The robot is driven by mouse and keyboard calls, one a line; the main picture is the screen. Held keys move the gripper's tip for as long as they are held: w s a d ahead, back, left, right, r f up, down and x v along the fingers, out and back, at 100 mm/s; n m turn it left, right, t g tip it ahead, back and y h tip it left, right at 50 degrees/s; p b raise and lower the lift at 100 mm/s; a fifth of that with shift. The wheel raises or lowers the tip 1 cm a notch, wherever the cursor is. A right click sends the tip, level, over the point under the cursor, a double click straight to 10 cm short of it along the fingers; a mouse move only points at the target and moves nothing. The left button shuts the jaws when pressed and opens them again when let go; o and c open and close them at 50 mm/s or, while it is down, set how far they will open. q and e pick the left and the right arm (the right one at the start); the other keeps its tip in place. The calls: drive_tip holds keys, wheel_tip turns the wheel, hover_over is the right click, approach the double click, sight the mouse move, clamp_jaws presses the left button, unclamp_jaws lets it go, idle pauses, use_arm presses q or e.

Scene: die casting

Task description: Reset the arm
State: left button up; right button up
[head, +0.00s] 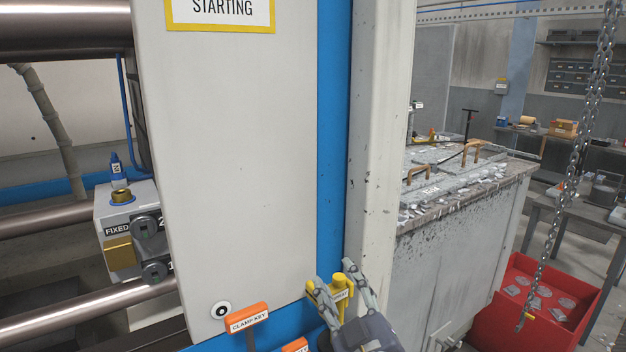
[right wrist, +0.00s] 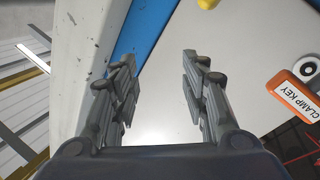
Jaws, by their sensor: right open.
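My right gripper (head: 332,283) is at the bottom middle of the head view, in front of the blue strip of the machine. Its two fingers stand apart and are empty in the right wrist view (right wrist: 157,68). A yellow handle (head: 341,294) with a small label shows between and behind the fingers in the head view. A bit of yellow (right wrist: 207,3) shows at the top edge of the right wrist view, beyond the fingertips. I cannot tell whether the handle touches a finger. My left gripper is not in view.
An orange CLAMP KEY tag (head: 248,318) stands left of the gripper, close to the white machine panel (head: 235,150). A second orange tag (head: 296,346) is partly cut off. At right are a hanging chain (head: 574,165) and a red bin (head: 570,320) with metal parts.

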drive_tip(key=s+d+f+m+g+h, duration=0.25)
drive_tip(key=s+d+f+g, duration=0.2)
drive_tip(key=f, duration=0.65)
drive_tip(key=s+d+f+m+g+h, duration=0.1)
drive_tip(key=s+d+f+m+g, duration=0.4)
drive_tip(key=f, duration=0.6)
drive_tip(key=s+d+f+g, duration=0.2)
drive_tip(key=s+f, duration=0.2)
drive_tip(key=s, duration=0.3)
drive_tip(key=s+d+f+g+h, duration=0.1)
drive_tip(key=s+d+f+g, duration=0.15)
drive_tip(key=s, duration=0.45)
drive_tip(key=s+d+f+g, duration=0.2)
drive_tip(key=s+f, duration=0.2)
drive_tip(key=s, duration=0.3)
wheel_tip(320, 180, down, 27)
drive_tip(key=s, duration=0.2)
drive_tip(key=s+d+f+g, duration=0.2)
drive_tip(key=s+f, duration=1.3)
drive_tip(key=s, duration=0.1)
drive_tip(key=shift+d+f+b, duration=0.35)
drive_tip(key=shift+f, duration=0.05)
